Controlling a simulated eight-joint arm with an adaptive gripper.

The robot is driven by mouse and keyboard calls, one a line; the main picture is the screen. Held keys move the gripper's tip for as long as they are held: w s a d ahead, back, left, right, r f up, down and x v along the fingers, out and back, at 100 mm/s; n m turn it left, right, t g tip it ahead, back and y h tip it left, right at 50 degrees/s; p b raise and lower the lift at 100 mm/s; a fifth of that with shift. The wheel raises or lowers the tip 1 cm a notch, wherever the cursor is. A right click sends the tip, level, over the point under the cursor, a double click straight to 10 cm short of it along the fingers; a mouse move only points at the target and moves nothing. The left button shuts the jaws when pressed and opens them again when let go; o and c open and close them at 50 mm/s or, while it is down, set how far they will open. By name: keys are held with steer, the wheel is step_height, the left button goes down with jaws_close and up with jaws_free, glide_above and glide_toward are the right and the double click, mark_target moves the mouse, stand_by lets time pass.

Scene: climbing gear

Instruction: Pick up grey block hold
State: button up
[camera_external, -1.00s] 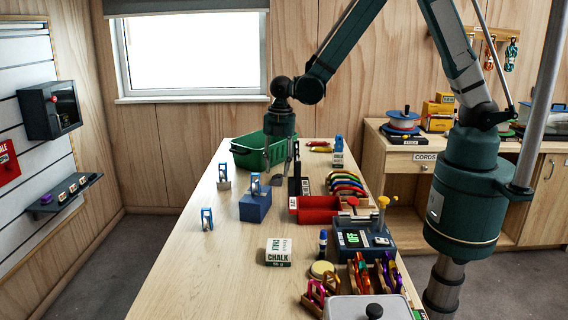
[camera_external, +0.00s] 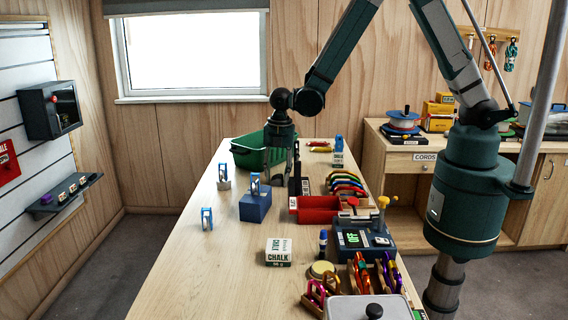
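I cannot clearly pick out a grey block hold. A small grey block (camera_external: 224,185) stands on the table's left side with a blue clip upright at it; I cannot tell whether it is the hold. My gripper (camera_external: 281,170) points down over the far middle of the table, in front of the green bin. Its fingers look apart, and I make out nothing held between them. The fingers hide part of the bin and of the table behind them.
The green bin (camera_external: 243,154) stands at the far end. A blue block (camera_external: 255,208) with a clip, a black upright piece (camera_external: 295,178), red trays (camera_external: 318,211) and a chalk box (camera_external: 279,252) stand nearby. The table's left front (camera_external: 190,275) is clear.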

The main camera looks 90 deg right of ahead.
mark_target(277, 176)
steer(key=shift+c, duration=0.2)
steer(key=c, duration=0.6)
steer(key=shift+r, duration=0.15)
steer(key=shift+r+b, duration=0.35)
steer(key=shift+r, duration=4.55)
